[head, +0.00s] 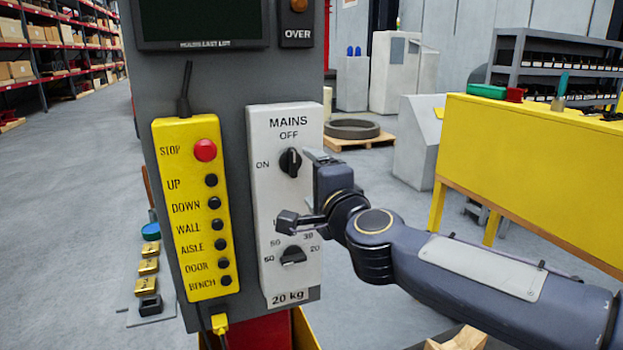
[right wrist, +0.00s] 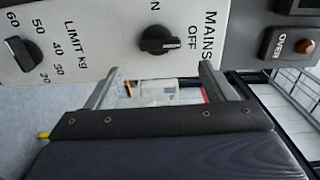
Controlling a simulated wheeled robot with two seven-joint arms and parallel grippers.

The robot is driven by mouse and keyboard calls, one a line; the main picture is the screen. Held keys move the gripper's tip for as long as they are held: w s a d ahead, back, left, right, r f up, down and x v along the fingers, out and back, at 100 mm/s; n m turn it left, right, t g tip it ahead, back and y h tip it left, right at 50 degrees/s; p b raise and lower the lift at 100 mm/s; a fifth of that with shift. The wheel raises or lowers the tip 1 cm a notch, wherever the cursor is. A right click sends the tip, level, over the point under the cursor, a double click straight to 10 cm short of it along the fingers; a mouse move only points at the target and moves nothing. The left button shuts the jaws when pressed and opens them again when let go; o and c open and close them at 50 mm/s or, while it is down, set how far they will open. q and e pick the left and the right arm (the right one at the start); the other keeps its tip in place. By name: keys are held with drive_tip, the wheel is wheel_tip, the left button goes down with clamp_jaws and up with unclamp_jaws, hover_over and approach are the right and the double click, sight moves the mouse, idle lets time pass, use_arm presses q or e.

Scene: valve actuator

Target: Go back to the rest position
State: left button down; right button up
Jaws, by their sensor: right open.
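My right gripper (head: 303,188) is in front of the white mains panel (head: 265,190), between its two knobs. In the right wrist view my right gripper (right wrist: 158,88) has its two fingers wide apart with nothing between them. The mains knob (head: 290,162) is just above the gripper in the head view, and its bar lies in line with the OFF mark. It also shows clear of the fingers in the right wrist view (right wrist: 165,40). The limit knob (head: 292,256) is below the gripper, with some dial numbers hidden. My left gripper is out of view.
A yellow button box (head: 190,215) with a red stop button hangs left of the panel on a grey column (head: 233,80). A yellow bench (head: 530,150) stands at the right. A pallet with a dark ring (head: 352,129) lies behind. Floor at the left is mostly clear.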

drive_tip(key=s+d+f+n+g, duration=0.4)
drive_tip(key=s+d+f, duration=0.1)
drive_tip(key=s+f, duration=0.4)
drive_tip(key=s+d+f+n+g+h, duration=0.1)
drive_tip(key=s+d+f+n+g, duration=0.2)
drive_tip(key=s+d+f, duration=0.3)
drive_tip(key=s+d+f+n+g, duration=0.4)
drive_tip(key=s+f, duration=0.8)
drive_tip(key=s, duration=0.4)
drive_tip(key=shift+d+f+n+g+h, duration=0.35)
drive_tip(key=shift+d+n, duration=0.35)
drive_tip(key=shift+d, duration=0.4)
drive_tip(key=shift+s, duration=0.1)
